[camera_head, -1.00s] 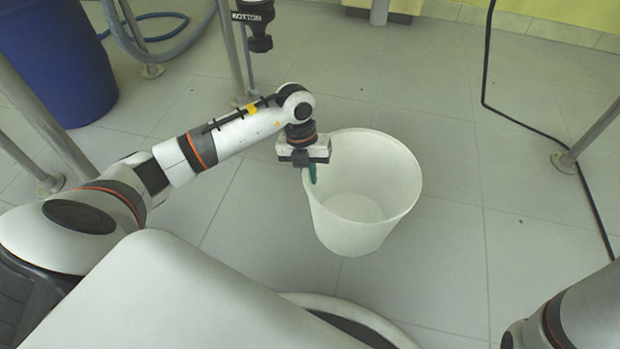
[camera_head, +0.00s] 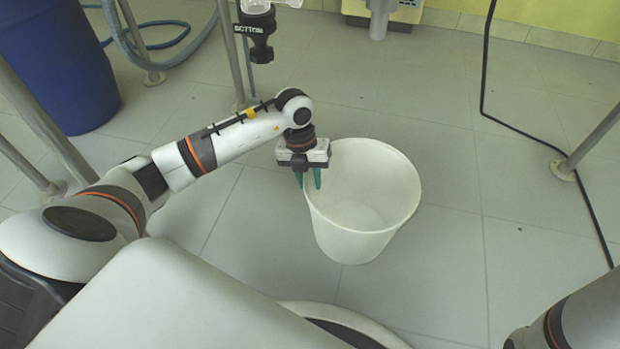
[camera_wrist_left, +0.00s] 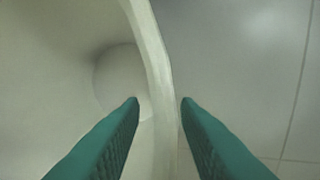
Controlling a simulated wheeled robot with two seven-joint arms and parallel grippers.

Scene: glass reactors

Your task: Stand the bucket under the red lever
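The white bucket (camera_head: 364,215) stands upright on the floor in the middle of the head view. My left gripper (camera_head: 309,180) is at the left side of its rim, pointing down. Its two green fingers are apart. In the left wrist view the bucket's rim (camera_wrist_left: 155,75) passes between the open fingers (camera_wrist_left: 160,102), with a narrow gap to each. No red lever can be made out. My right gripper is out of view; only part of my right arm shows at the lower right.
A black fitting with lettering (camera_head: 257,38) hangs at the top, behind the bucket. A blue drum (camera_head: 58,65) stands at the far left among metal legs and hoses. A black cable (camera_head: 530,128) and a metal leg (camera_head: 590,143) are at the right. Floor around the bucket is clear.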

